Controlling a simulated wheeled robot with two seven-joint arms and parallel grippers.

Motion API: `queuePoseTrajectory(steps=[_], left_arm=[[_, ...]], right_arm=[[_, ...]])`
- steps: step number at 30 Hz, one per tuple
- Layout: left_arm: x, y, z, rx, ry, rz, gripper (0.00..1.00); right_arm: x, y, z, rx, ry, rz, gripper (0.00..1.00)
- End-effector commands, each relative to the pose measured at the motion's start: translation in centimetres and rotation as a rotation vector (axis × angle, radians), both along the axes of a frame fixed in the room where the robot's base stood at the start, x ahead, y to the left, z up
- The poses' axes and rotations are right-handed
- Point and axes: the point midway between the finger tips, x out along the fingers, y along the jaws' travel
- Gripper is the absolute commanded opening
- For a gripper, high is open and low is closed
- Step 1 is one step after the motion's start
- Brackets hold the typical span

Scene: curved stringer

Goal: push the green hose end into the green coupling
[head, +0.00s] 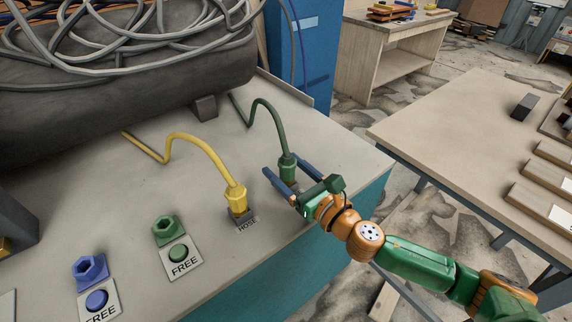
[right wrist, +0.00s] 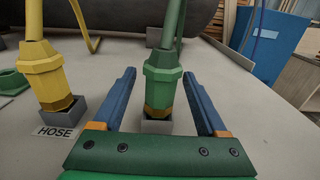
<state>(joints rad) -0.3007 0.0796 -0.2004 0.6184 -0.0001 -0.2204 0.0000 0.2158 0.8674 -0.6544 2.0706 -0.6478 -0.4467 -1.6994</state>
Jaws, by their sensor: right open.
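The green hose end (head: 287,167) stands upright in a small grey holder at the right of the bench top, with its green hose arching back from it. It also shows in the right wrist view (right wrist: 162,82). My right gripper (head: 294,176) is open, with one blue finger on each side of the green hose end. In the right wrist view gaps show between the fingers (right wrist: 162,90) and the hose end. The green coupling (head: 165,229), a hexagonal socket, sits on the bench to the left, behind a plate with a green button marked FREE. My left gripper is not in view.
A yellow hose end (head: 236,196) stands in a holder marked HOSE between the green hose end and the green coupling. A blue coupling (head: 89,269) is further left. A dark tank with coiled hoses (head: 120,70) fills the back. The bench's front edge is close by.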

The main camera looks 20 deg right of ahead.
Motion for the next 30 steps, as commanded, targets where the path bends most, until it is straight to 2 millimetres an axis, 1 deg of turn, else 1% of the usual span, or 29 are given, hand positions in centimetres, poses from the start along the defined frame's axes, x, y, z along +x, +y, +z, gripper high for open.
queuePoseTrajectory(steps=[2,3,5,6,8,9,11,12,20,22,26,28,29,30], left_arm=[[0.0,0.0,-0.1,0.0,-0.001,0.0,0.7],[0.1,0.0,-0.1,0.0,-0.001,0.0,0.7],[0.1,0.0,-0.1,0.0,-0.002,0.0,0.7],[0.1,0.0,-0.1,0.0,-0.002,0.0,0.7],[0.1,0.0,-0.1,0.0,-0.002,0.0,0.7],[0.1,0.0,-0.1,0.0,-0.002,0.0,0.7],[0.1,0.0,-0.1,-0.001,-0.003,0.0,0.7],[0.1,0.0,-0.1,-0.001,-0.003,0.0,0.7],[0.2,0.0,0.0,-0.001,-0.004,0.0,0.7],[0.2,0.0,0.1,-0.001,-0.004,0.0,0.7],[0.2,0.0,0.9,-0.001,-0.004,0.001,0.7],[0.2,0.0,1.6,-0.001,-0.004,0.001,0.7],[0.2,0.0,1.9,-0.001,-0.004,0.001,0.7],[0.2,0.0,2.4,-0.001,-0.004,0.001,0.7]], right_arm=[[0.0,0.0,-0.1,0.0,0.0,0.0,0.75],[0.0,0.0,-0.1,0.0,0.0,0.0,0.72],[0.0,0.0,-0.1,0.0,0.0,0.0,0.56],[0.0,0.0,-0.1,0.0,0.0,0.0,0.45],[0.0,0.0,-0.1,0.0,0.0,-0.001,0.29],[0.0,0.0,-0.1,0.0,0.0,-0.001,0.18],[-0.1,-0.1,-0.1,0.001,0.001,-0.001,0.02],[-0.1,-0.1,-0.1,0.001,0.001,-0.001,0.0],[-0.1,-0.1,0.0,0.001,0.0,-0.001,0.0],[0.0,-0.1,0.4,0.0,-0.001,0.0,0.0],[0.0,-0.1,2.3,-0.002,-0.005,0.0,0.0],[0.0,0.0,3.9,-0.001,-0.007,0.001,0.0],[-0.6,0.4,4.5,0.001,-0.005,0.003,0.0],[-1.3,0.9,5.6,0.003,-0.004,0.005,0.0]])
